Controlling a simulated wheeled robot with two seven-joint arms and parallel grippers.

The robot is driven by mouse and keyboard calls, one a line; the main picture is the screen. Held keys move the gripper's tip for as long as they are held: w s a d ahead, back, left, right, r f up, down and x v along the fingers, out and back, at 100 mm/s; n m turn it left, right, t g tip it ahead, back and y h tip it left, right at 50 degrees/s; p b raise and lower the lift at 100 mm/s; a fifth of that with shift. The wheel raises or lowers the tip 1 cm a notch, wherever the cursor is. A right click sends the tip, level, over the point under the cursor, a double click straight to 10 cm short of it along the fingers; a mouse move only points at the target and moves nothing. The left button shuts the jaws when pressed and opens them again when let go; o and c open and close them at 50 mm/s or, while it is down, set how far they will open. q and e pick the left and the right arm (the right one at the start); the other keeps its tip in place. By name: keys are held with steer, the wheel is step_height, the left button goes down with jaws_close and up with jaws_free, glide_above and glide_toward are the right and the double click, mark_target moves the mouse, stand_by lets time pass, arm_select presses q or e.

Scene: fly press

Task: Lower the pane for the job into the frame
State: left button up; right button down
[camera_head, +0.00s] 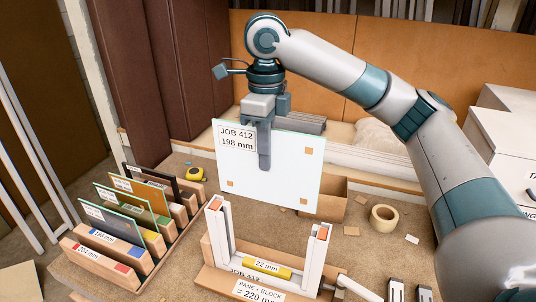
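My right gripper (265,150) is shut on the top edge of a pale, clear-looking pane (265,188), one finger down its front face. The pane hangs nearly upright, with a "JOB 412 198 mm" label at its top left and small tan squares near its lower corners. Below it stands the white U-shaped frame (227,242), with two posts and an open top. A yellow block (267,268) marked "22 mm" lies at the frame's bottom. A card (258,292) in front reads "PANE + BLOCK = 220 mm". The pane appears above the frame, apart from it. My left gripper is not in view.
A wooden rack (100,262) at left holds several panes with labels. A yellow tape measure (196,174) lies behind it. A white cabinet (500,150) stands at far right.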

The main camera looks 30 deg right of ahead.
steer(key=shift+f, duration=1.1)
steer(key=shift+f, duration=0.1)
stand_by(0.3)
